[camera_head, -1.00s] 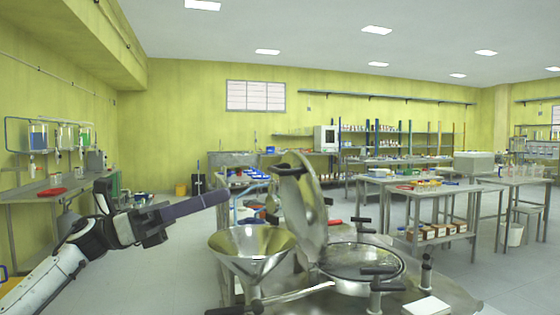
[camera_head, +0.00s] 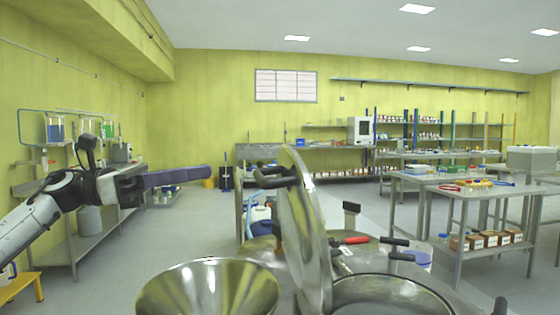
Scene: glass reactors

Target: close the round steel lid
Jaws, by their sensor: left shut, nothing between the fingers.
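The round steel lid (camera_head: 304,230) stands open, close to upright and seen nearly edge-on, at the lower centre. A dark handle (camera_head: 274,178) sticks out from its left face near the top. Below it to the right is the round steel vessel opening (camera_head: 388,296), uncovered and cut off by the bottom edge. My left gripper (camera_head: 206,173) comes in from the left with its long fingers shut and empty. It points right, at about the height of the handle, with a gap between them. My right gripper does not show.
A steel funnel (camera_head: 208,290) stands left of the lid, below my left gripper. Black clamp knobs (camera_head: 394,242) stand around the vessel. A table with brown boxes (camera_head: 487,240) is at the right. Open floor lies at the left centre.

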